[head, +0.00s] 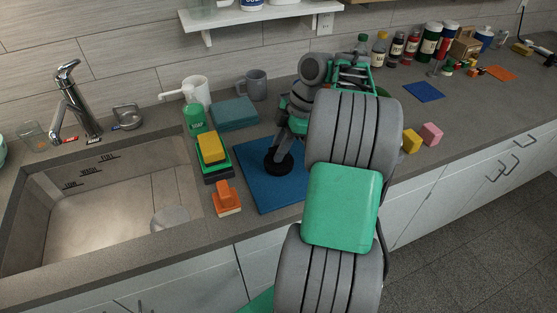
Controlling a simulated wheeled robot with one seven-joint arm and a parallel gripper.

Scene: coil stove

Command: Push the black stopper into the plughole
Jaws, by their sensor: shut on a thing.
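The black stopper (279,165) is a dark round disc at the left part of the blue mat (262,190). My gripper (281,153) points down over it and is shut on its upper part. I cannot tell whether the stopper touches the mat. The sink (105,215) is at the left, with pale inner walls and floor. A round grey shape (170,218) shows at its lower right; I cannot tell whether it is the plughole or a separate object. My arm hides the mat's right part.
An orange block-like object (227,197), a yellow sponge (211,147) and a green soap bottle (194,118) stand between sink and mat. The chrome tap (75,100) rises behind the sink. Mugs and a teal box (234,113) stand behind. Bottles line the back right.

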